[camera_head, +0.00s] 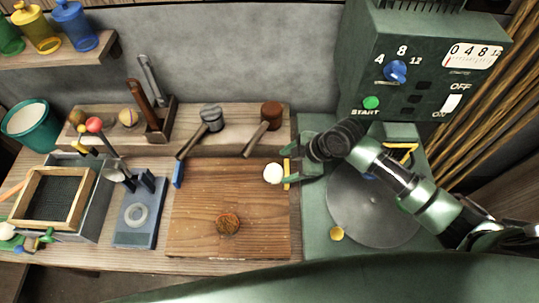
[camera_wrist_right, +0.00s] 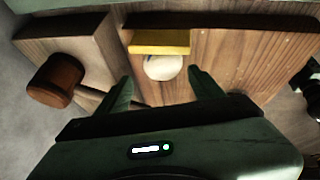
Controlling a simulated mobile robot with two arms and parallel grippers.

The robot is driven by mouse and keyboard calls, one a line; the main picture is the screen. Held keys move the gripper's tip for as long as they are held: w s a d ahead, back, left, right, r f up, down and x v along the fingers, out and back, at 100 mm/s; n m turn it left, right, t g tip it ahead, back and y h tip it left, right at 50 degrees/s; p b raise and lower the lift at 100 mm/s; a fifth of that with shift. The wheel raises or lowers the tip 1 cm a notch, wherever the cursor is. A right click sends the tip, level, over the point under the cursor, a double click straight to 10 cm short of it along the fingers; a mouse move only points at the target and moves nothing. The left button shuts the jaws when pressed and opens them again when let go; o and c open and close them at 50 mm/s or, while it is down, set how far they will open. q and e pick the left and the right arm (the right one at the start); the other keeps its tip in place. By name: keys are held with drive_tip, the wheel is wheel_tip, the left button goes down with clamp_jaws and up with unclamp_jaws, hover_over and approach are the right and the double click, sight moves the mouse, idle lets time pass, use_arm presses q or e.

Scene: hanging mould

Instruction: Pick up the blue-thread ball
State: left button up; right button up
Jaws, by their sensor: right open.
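The ball also shows in the right wrist view (camera_wrist_right: 163,67), against a yellow strip. A round brown-orange piece (camera_head: 228,223) with greenish marks lies lower on the board. Two tan balls, one (camera_head: 127,117) and another (camera_head: 77,117), sit on the back ledge; I cannot tell any thread colour. My right gripper (camera_head: 290,167) is open and empty just right of the pale ball. In the wrist view its fingers (camera_wrist_right: 160,84) point toward the ball. My left gripper is not in view.
The wooden board (camera_head: 200,207) has a yellow strip (camera_head: 286,172) at right and a blue strip (camera_head: 178,174) at left. Mallets (camera_head: 271,114) lie behind it. A green machine (camera_head: 420,70) and grey disc (camera_head: 345,205) stand at right.

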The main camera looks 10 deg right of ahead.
sight(278, 172)
drive_tip(key=shift+w+f, duration=0.1)
drive_tip(key=shift+w, duration=0.3)
drive_tip(key=shift+s+a+f, duration=0.15)
drive_tip(key=shift+s+a+f+p, duration=0.25)
drive_tip(key=shift+a+f+p, duration=0.4)
drive_tip(key=shift+f, duration=0.2)
drive_tip(key=x, duration=0.3)
drive_tip(key=shift+w+d, duration=0.1)
drive_tip(key=shift+d, duration=0.15)
drive_tip(key=shift+w+a+f+p, duration=0.2)
drive_tip(key=shift+a+f+p, duration=0.1)
drive_tip(key=shift+f, duration=0.4)
drive_tip(key=shift+c, duration=0.4)
drive_tip(key=c, duration=1.2)
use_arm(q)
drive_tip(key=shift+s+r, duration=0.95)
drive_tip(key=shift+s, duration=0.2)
use_arm(e)
drive_tip(key=shift+c, duration=0.2)
